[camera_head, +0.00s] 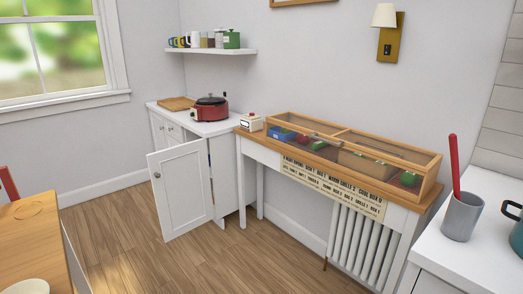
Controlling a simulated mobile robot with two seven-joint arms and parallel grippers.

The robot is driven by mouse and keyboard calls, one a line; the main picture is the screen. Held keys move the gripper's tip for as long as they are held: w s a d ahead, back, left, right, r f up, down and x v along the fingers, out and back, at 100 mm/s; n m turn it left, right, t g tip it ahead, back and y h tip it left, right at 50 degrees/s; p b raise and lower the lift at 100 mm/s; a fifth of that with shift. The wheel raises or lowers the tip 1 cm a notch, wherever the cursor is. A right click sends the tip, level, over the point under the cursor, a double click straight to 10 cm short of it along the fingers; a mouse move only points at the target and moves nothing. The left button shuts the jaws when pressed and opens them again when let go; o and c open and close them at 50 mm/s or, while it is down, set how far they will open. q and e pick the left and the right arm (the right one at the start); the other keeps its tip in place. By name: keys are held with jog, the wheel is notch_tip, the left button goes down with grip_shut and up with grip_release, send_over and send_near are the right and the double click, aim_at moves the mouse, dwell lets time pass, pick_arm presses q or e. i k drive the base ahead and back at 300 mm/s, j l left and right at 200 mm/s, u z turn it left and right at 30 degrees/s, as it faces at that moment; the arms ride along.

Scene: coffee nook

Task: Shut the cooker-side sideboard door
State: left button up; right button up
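The white sideboard (159,106) stands against the back wall, with a red cooker (210,107) with a dark lid on its top. The sideboard's white panelled door (182,188) at the cooker end stands open, swung out into the room. Its small round knob (156,175) is near the free left edge; the right edge is by the sideboard's right corner. The open door hides much of the sideboard's front and inside. Neither of my grippers is in view.
A wooden-topped display table (245,133) with a glazed case stands right of the sideboard, before a radiator (357,245). A wooden table (28,229) is at lower left. The wood floor (120,225) left of the door is clear. A white counter (480,240) holds a grey cup (461,218).

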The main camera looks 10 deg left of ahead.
aim_at(180, 175)
jog(key=i+l+u, duration=0.15)
jog(key=i+u, duration=0.35)
jog(key=i+l+u, duration=0.25)
jog(key=u, duration=0.25)
jog(key=i+l+u, duration=0.15)
jog(key=i+l+z, duration=0.1)
jog(key=i+z, duration=0.15)
jog(key=i, duration=0.4)
jog(key=i+j+z, duration=0.1)
jog(key=i+z, duration=0.2)
jog(key=i, duration=0.4)
jog(key=i+u, duration=0.25)
jog(key=u, duration=0.15)
jog(key=i+u, duration=0.25)
jog(key=u, duration=0.2)
jog(key=i+l+u, duration=0.2)
jog(key=u, duration=0.2)
jog(key=i+j+u, duration=0.1)
jog(key=u, duration=0.35)
jog(key=i+u, duration=0.25)
jog(key=u, duration=0.15)
